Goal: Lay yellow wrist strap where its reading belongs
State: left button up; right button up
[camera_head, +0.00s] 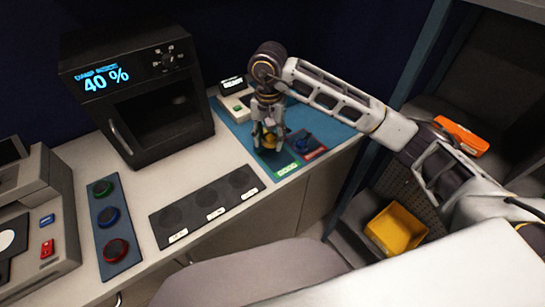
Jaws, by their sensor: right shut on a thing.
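The yellow wrist strap (269,141) is between the fingers of my right gripper (268,140), which is shut on it. The gripper points down over the green pad (287,169), whose label seems to read GOOD. Whether the strap touches the pad cannot be told. A red-edged pad (316,154) lies just right of the green one, with a dark blue coiled thing (302,145) on it. A small tester (236,100) with a display that seems to read READY stands behind, partly hidden by my right arm. My left gripper is not in view.
A black cabinet (150,125) showing 40 % stands at the back left. A black three-spot tray (208,207) and a panel with green, blue and red round pieces (106,222) lie on the white bench. A yellow bin (397,229) sits low at right.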

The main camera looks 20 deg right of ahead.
send_over(270, 163)
notch_tip(270, 163, down, 5)
jog(key=shift+r, duration=0.1)
jog(key=shift+p, duration=0.3)
jog(key=shift+f, duration=0.2)
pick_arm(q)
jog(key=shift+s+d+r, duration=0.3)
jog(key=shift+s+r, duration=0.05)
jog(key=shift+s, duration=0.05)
pick_arm(e)
jog(key=shift+f, duration=0.15)
jog(key=shift+f, duration=1.5)
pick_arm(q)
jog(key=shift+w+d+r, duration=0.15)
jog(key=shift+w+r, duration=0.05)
pick_arm(e)
jog(key=shift+f, duration=0.2)
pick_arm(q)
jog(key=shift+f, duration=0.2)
pick_arm(e)
jog(key=shift+f, duration=0.15)
